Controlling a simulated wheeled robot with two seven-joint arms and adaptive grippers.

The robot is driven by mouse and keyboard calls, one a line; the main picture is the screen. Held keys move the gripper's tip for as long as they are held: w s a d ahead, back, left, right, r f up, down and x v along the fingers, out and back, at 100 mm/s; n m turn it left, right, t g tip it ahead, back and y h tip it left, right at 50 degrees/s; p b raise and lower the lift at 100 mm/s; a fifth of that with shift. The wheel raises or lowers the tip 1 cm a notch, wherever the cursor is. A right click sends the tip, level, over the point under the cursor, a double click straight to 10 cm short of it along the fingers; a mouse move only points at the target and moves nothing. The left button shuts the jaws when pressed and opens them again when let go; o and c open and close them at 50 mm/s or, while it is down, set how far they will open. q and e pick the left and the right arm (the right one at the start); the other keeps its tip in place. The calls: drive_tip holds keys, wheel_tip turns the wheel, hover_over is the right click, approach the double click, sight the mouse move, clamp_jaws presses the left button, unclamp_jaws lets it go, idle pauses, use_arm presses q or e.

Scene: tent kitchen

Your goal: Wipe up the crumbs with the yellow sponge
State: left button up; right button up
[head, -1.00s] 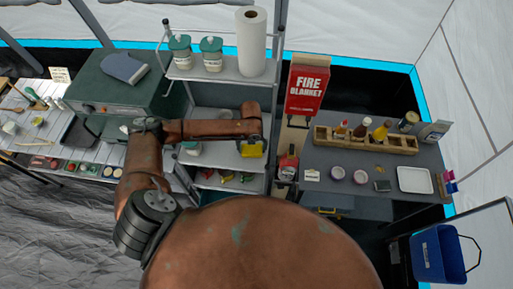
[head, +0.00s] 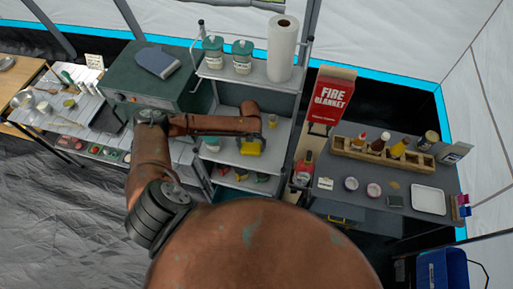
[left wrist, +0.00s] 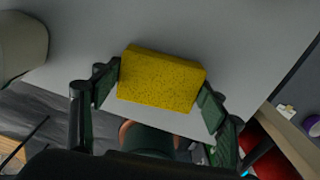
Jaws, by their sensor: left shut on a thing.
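The yellow sponge (head: 249,147) is in my left gripper (head: 250,138), in front of the white shelf unit. In the left wrist view the sponge (left wrist: 160,80) sits between the two dark green fingers, which press on its ends. A pale shelf surface lies behind it. A small tan-orange patch (head: 394,185) lies on the grey counter at the right, near the two round jars; it may be the crumbs, but it is too small to tell. My right gripper is not in view.
The grey counter (head: 370,213) holds a wooden bottle rack (head: 381,154), two jars and a white tray (head: 428,200). A fire blanket box (head: 331,95) stands between shelf and counter. A paper roll (head: 282,47) tops the shelf unit (head: 265,152). A blue bin (head: 442,270) is at lower right.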

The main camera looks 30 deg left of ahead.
use_arm(q)
drive_tip(key=shift+s+a, duration=0.15)
drive_tip(key=shift+a, duration=0.35)
wheel_tip(320, 180, up, 3)
drive_tip(key=shift+f+p, duration=0.15)
drive_tip(key=shift+p, duration=0.95)
drive_tip(key=shift+d+r+p, duration=0.15)
drive_tip(key=shift+r+p, duration=0.5)
drive_tip(key=shift+p, duration=0.05)
wheel_tip(320, 180, up, 4)
drive_tip(key=p, duration=0.4)
